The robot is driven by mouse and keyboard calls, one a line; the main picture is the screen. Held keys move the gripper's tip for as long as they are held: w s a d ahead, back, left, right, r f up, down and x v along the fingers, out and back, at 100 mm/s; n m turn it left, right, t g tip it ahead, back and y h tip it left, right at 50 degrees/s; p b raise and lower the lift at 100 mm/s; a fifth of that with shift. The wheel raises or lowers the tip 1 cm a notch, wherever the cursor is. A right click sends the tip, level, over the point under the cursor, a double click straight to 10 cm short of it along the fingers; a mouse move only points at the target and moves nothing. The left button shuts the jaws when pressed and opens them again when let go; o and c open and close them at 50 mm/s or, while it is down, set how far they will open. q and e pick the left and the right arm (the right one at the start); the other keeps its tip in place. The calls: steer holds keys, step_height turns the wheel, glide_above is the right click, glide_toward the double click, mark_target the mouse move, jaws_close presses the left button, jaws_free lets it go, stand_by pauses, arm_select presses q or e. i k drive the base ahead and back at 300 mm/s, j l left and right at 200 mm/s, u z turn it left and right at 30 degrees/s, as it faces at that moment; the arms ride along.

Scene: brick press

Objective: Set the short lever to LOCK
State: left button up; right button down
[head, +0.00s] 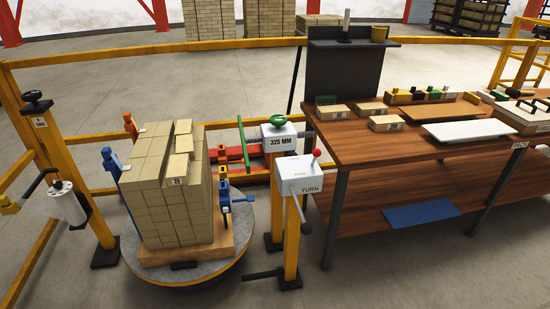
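A white control box (297,176) stands on a yellow post right of the brick stack, beside the workbench. A lever with a red ball knob (316,154) rises from its right side, roughly upright. A longer rod with a dark ball end (306,228) hangs down from its front. The box's front edge reads TURN; smaller print on its top is too small to read. I see no LOCK marking, and I cannot tell for sure which lever is the short one. Neither of my grippers is in view.
A brick stack (165,200) stands on a round turntable (140,262), with blue clamp parts beside it. A white block marked 325 MM (279,141) and a green bar (243,142) are behind. The workbench (350,150) holds bricks and boards. Yellow rails surround the area; front-right floor is clear.

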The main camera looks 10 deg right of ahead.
mark_target(316, 153)
steer(key=i+l, duration=0.1)
steer(key=l, duration=0.35)
steer(key=i+l, duration=0.15)
steer(key=l, duration=0.25)
steer(key=i+l, duration=0.1)
steer(key=l, duration=0.35)
steer(key=i+l+u, duration=0.1)
steer(key=l, duration=0.3)
